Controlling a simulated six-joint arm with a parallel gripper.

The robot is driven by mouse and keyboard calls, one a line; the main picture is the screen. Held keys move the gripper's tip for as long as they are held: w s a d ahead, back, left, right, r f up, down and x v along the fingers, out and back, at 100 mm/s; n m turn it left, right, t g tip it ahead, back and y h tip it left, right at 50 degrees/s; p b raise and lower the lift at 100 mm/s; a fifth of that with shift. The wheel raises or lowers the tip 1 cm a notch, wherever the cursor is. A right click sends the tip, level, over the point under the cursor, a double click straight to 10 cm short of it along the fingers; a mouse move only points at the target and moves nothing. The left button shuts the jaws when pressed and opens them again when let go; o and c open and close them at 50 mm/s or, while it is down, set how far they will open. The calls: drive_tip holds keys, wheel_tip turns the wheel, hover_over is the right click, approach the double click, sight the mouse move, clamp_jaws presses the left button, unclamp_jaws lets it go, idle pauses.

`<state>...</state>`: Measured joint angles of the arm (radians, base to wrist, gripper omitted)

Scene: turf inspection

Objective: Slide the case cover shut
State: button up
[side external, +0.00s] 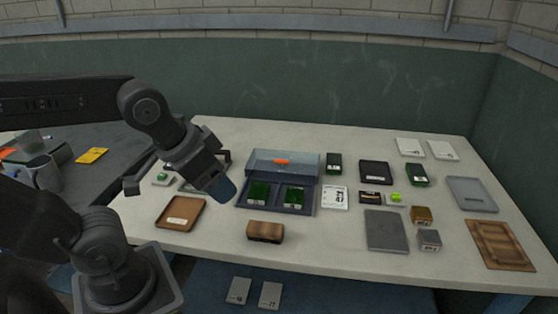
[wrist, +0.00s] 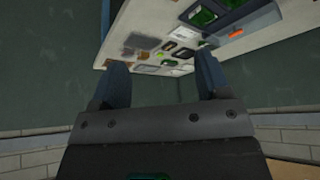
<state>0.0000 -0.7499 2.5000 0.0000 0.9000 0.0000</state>
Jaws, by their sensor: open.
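The case (side external: 275,208) is a dark blue-grey tray near the middle of the table. Two green turf-like pieces (side external: 258,192) with pale labels sit in its uncovered front part. Its greyish see-through cover (side external: 300,167) lies toward the back, with an orange tab (side external: 281,162) on it. My gripper (side external: 224,190) is open and empty, at the case's left side; it looks raised above the table. In the wrist view its two fingers stand apart (wrist: 160,62). The case (wrist: 262,22) shows at the upper right there, with the orange tab (wrist: 236,33), outside the fingers.
A brown tray (side external: 190,205) lies at left and a brown block (side external: 265,231) in front of the case. A white card (side external: 334,197), dark box (side external: 334,163) and black tray (side external: 376,172) stand to its right. A grey slab (side external: 387,230) lies further right.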

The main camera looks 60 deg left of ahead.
drive_tip(key=shift+c, duration=0.3)
drive_tip(key=shift+w+a+r, duration=0.1)
drive_tip(key=shift+w+r, duration=0.05)
drive_tip(key=shift+c, duration=0.8)
drive_tip(key=shift+m+g+y, duration=0.3)
drive_tip(key=shift+m+g, duration=0.1)
drive_tip(key=shift+m, duration=0.5)
drive_tip(key=w, duration=0.2)
drive_tip(key=w+a+r, duration=0.1)
drive_tip(key=w, duration=0.1)
drive_tip(key=w+a+r, duration=0.1)
drive_tip(key=w, duration=0.1)
drive_tip(key=shift+a+r, duration=0.15)
drive_tip(key=shift+a, duration=0.05)
drive_tip(key=c, duration=0.3)
drive_tip(key=m+g+y, duration=0.1)
drive_tip(key=m+g, duration=0.2)
drive_tip(key=m, duration=0.4)
hover_over(281, 161)
drive_tip(key=s+d, duration=0.2)
drive_tip(key=s+d+x, duration=0.1)
drive_tip(key=x, duration=1.9)
drive_tip(key=shift+a+f, duration=0.15)
drive_tip(key=shift+f, duration=0.15)
clamp_jaws()
